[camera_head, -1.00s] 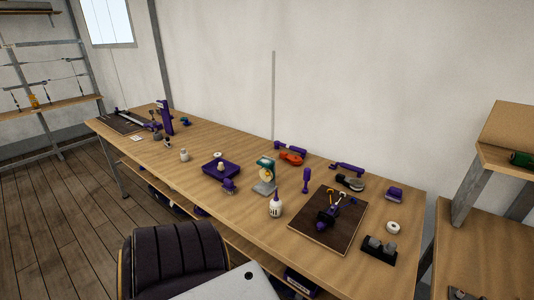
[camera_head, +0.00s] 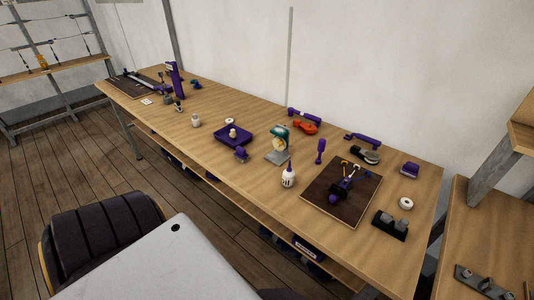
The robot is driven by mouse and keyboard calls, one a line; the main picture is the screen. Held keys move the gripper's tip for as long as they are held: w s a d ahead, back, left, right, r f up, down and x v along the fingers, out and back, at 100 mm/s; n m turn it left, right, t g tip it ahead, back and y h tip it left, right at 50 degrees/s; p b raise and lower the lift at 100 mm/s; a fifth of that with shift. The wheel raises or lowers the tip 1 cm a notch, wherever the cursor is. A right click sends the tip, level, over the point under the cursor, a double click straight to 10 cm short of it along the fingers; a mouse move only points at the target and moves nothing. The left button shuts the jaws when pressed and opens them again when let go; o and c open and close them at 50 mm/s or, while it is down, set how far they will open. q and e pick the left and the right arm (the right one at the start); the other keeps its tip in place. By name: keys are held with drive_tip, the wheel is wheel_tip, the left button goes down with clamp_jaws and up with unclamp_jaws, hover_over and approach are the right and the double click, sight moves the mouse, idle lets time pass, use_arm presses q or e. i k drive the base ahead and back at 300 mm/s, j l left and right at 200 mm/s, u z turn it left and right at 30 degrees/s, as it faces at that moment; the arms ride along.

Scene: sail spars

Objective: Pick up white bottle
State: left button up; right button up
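A white bottle (camera_head: 288,179) with a dark pointed tip and a dark mark on its side stands upright on the wooden workbench (camera_head: 245,192), near its front edge. It is just left of a dark square mat and in front of a small teal and white device on a stand. A smaller whitish container (camera_head: 196,120) stands farther left on the bench. Neither of my grippers shows in the head view.
The dark mat (camera_head: 325,207) holds a purple tool. A purple tray (camera_head: 233,135), the teal device (camera_head: 279,143) and a dark tape holder (camera_head: 389,225) stand on the bench. A dark chair (camera_head: 100,235) and a grey-white surface (camera_head: 165,265) are in the foreground.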

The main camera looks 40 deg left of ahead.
sight(288, 175)
drive_tip(key=j+u, duration=0.1)
drive_tip(key=u, duration=0.3)
drive_tip(key=i+u, duration=0.1)
drive_tip(key=u, duration=0.25)
drive_tip(key=j+u, duration=0.1)
drive_tip(key=u, duration=0.3)
drive_tip(key=z, duration=1.3)
drive_tip(key=u, duration=1.3)
drive_tip(key=i+l, duration=0.05)
